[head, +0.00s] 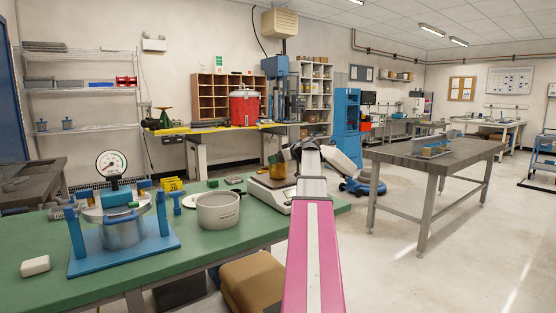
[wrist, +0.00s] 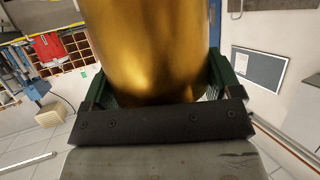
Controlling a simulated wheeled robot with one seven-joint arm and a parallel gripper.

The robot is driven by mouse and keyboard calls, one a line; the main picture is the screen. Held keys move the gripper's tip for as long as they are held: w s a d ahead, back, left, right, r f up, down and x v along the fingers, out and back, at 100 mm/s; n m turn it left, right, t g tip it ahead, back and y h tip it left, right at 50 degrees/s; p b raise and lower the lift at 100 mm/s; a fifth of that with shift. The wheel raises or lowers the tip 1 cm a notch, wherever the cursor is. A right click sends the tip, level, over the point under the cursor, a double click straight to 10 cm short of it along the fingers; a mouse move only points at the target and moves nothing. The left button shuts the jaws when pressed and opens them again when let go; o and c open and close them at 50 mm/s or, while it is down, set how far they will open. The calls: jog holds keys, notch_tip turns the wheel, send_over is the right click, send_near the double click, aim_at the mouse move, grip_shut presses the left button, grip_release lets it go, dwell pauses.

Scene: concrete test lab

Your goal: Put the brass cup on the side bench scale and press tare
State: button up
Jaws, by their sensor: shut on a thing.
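The brass cup (head: 277,169) is upright at the scale's plate in the head view; whether it rests on the plate or hangs just above it, I cannot tell. The bench scale (head: 272,192) is a low pale unit with a dark plate near the right end of the green bench. Its front panel is partly hidden by my arm, and I cannot make out the tare button. My gripper (wrist: 160,88) is shut on the cup, which fills the middle of the wrist view (wrist: 150,45), with a green finger on each side.
A metal pot (head: 217,211) stands just left of the scale on the green bench (head: 215,243). A grey table (head: 430,152) stands right, across open floor.

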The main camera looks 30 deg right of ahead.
jog(key=shift+f, duration=0.1)
jog(key=o, duration=1.5)
jog(key=shift+o, duration=0.2)
jog(key=shift+s+d+r, duration=0.1)
jog(key=shift+s+r, duration=0.05)
jog(key=shift+r, duration=0.05)
jog(key=v, duration=1.1)
jog(key=shift+s+d, duration=0.2)
